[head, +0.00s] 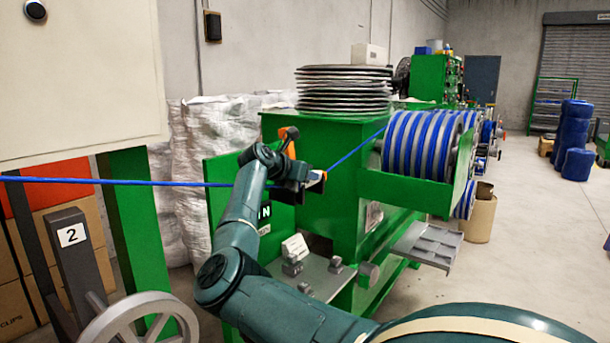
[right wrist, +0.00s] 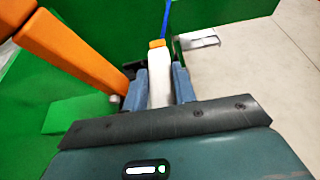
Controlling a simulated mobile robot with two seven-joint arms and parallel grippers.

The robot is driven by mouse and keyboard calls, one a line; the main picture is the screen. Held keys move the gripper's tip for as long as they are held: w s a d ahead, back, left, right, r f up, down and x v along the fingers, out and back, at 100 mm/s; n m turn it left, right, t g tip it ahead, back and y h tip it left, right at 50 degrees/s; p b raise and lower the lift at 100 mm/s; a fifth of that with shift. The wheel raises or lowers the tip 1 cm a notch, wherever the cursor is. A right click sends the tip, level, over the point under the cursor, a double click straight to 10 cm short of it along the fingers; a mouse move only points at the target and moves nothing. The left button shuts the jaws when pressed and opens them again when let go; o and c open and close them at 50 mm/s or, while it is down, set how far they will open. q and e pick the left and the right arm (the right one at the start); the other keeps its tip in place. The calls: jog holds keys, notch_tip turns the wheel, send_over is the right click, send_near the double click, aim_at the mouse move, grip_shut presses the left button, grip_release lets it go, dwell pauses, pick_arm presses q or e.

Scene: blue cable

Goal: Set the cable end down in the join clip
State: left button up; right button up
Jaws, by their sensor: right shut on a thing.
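My right gripper (head: 314,181) is at the green machine, with its arm reaching up from the bottom. In the right wrist view, its two blue-grey fingers (right wrist: 160,82) are shut on a white cable end piece (right wrist: 158,90) with an orange tip. Blue cable (right wrist: 166,20) runs on from that tip. In the head view this cable (head: 355,152) rises right towards the striped reel. Another blue cable length (head: 110,182) comes from the left edge and passes out of sight at my arm. I cannot make out the join clip. My left gripper is not in view.
An orange bar (right wrist: 70,45) stands close left of the fingers; its upper part shows in the head view (head: 290,146). A metal shelf (head: 318,281) with small grey blocks lies below. A handwheel (head: 140,318) and a post marked 2 (head: 72,238) stand left. Open floor lies right.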

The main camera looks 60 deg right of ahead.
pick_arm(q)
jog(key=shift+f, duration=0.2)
pick_arm(e)
jog(key=shift+f, duration=0.25)
jog(key=o, duration=1)
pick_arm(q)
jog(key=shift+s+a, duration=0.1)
pick_arm(e)
jog(key=shift+w+a+r, duration=0.2)
jog(key=shift+a+r, duration=0.1)
jog(key=shift+a, duration=0.3)
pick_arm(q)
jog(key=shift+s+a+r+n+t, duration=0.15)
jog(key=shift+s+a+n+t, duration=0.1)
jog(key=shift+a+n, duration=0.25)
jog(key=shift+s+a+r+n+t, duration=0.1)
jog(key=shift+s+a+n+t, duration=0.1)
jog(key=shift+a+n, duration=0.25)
pick_arm(e)
jog(key=shift+s+v, duration=0.15)
jog(key=shift+v, duration=2.8)
jog(key=shift+s+v, duration=0.15)
jog(key=shift+v, duration=2.8)
